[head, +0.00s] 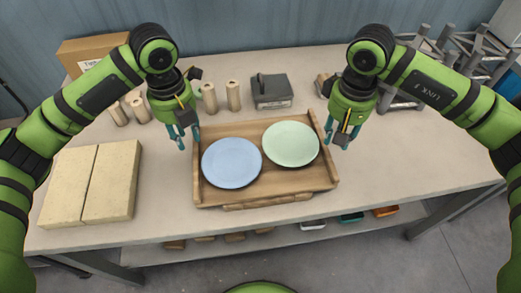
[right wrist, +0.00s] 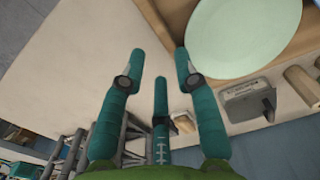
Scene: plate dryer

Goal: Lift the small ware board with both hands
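The ware board (head: 275,189) is a wooden tray with raised sides, flat on the workbench near its front edge. A blue plate (head: 231,163) lies on its left half and a pale green plate (head: 291,144) on its right half. My left gripper (head: 188,139) is open and empty just outside the board's left side. My right gripper (head: 342,136) is just outside the board's right side. In the right wrist view its fingers (right wrist: 158,65) are spread with nothing between them, and the board's corner (right wrist: 160,20) and green plate (right wrist: 240,35) are beyond them.
Two beige slabs (head: 92,184) lie at the left of the workbench (head: 365,190). Wooden cylinders (head: 233,95), a grey box (head: 271,91) and a cardboard box (head: 88,50) stand behind the board. Grey metal racks (head: 455,45) stand at the back right. The bench right of the board is clear.

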